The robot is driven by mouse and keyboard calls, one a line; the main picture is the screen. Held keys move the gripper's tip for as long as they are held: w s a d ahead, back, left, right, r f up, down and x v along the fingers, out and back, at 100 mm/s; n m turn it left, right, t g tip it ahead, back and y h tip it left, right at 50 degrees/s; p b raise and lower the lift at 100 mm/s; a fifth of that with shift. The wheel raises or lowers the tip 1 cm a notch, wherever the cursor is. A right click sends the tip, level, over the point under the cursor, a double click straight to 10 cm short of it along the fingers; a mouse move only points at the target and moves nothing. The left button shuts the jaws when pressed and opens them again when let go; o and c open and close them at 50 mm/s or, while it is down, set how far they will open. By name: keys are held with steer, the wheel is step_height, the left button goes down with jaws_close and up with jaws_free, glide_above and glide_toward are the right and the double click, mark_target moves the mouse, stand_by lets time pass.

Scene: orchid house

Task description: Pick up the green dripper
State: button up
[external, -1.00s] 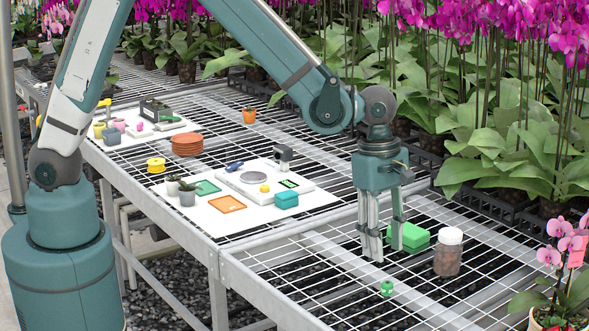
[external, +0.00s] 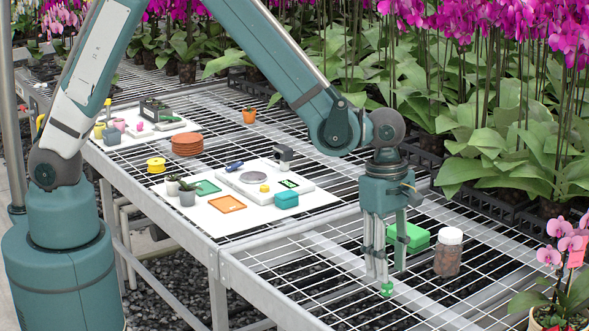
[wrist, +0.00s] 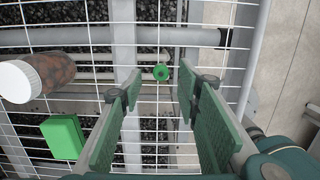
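The green dripper (external: 387,289) is a small round green piece on the wire mesh bench near its front edge. In the wrist view the dripper (wrist: 161,72) lies just ahead of the fingertips, between their lines. My gripper (external: 385,275) points down over the bench, its fingertips close above or beside the dripper in the external view. In the wrist view my gripper (wrist: 158,82) has its two green-padded fingers wide apart, with nothing between them. Whether a finger touches the dripper cannot be told.
A green box (external: 408,238) and a white-lidded jar (external: 448,252) of brown bits stand behind my gripper; the box (wrist: 63,137) and jar (wrist: 38,77) are left in the wrist view. A white board (external: 245,200) with small items lies left. A potted orchid (external: 560,270) is at right.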

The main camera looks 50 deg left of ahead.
mark_target(387, 285)
steer(key=shift+f, duration=0.2)
steer(key=shift+d+f+b, duration=0.15)
steer(key=shift+f+b, duration=0.55)
steer(key=shift+f, duration=1.85)
steer(key=c, duration=0.8)
